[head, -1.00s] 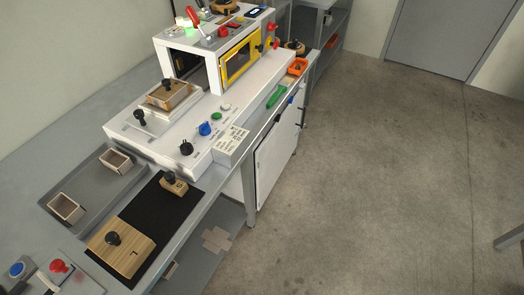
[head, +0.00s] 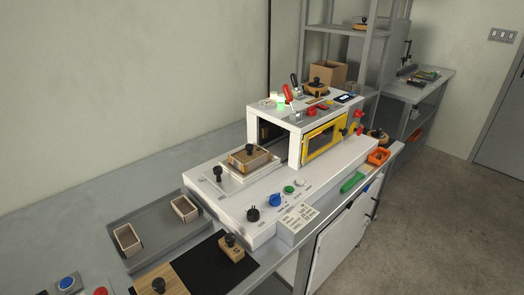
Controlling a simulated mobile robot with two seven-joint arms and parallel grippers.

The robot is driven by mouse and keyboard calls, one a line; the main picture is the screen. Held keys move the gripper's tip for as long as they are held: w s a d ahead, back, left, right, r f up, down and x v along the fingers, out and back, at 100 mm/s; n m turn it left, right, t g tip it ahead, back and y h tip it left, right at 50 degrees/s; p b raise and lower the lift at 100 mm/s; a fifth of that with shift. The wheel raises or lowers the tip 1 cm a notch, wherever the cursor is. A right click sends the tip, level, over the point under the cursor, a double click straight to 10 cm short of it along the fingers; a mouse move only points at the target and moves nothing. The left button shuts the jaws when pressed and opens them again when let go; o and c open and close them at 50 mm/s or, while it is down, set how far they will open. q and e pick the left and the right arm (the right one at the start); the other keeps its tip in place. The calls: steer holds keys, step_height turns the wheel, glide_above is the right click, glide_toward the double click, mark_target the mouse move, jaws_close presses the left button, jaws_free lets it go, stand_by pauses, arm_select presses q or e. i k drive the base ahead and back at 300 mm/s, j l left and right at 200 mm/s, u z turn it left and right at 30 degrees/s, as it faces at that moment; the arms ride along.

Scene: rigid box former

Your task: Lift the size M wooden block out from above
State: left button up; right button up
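A wooden block with a black knob (head: 249,150) sits inside a light cardboard box (head: 238,166) on the white plate at the left part of the machine. Box walls stand around the block, and its top with the knob shows from above. I cannot read a size letter on it, so I cannot confirm that it is the M block. Another knobbed wooden block (head: 232,252) stands on the black mat, and a larger one (head: 165,283) lies at the bottom edge. Neither of my grippers is in view.
The white machine (head: 270,205) has a tunnel housing with a yellow-framed window (head: 325,138) right of the box. A black-knobbed lever (head: 218,175) stands left of the box. A grey tray (head: 155,232) holds two small open boxes. More knobbed blocks stand on the housing (head: 317,89) and at right (head: 377,136).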

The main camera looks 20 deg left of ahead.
mark_target(251, 152)
steer(key=i+l+u, duration=0.3)
steer(key=i+l, duration=0.15)
steer(key=i+l+u, duration=0.3)
steer(key=i+l, duration=0.2)
